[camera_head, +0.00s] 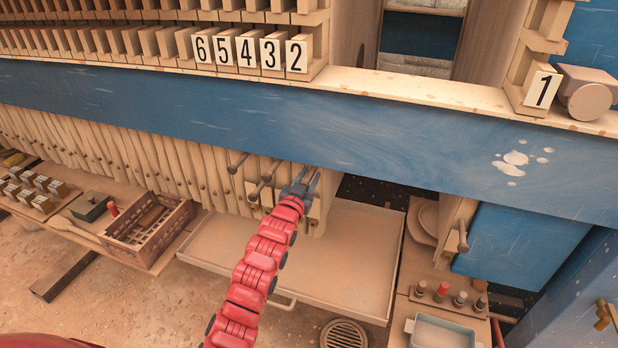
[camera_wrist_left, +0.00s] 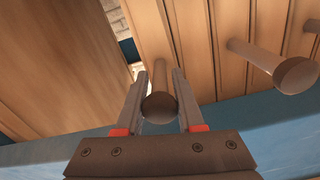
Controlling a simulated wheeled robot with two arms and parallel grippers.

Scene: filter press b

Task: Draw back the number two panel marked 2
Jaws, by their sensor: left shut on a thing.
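The panel marked 2 (camera_head: 296,55) is the rightmost of the close-packed stack of pale wooden panels, with 3 and 4 beside it on the left. A wide gap separates it from the panel marked 1 (camera_head: 542,90) at right. My left gripper (camera_head: 300,185) is below the blue beam at the right end of the stack. In the left wrist view its fingers (camera_wrist_left: 159,82) are shut around a round wooden handle peg (camera_wrist_left: 160,105), which appears to belong to panel 2. The gripper partly hides the peg in the head view. My right gripper is not in view.
A neighbouring peg (camera_wrist_left: 296,75) stands close on the right in the wrist view. The blue beam (camera_head: 400,150) runs across above my gripper. A drip tray (camera_head: 345,255) lies below, with a crate (camera_head: 150,230) left and a small blue tray (camera_head: 445,333) right.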

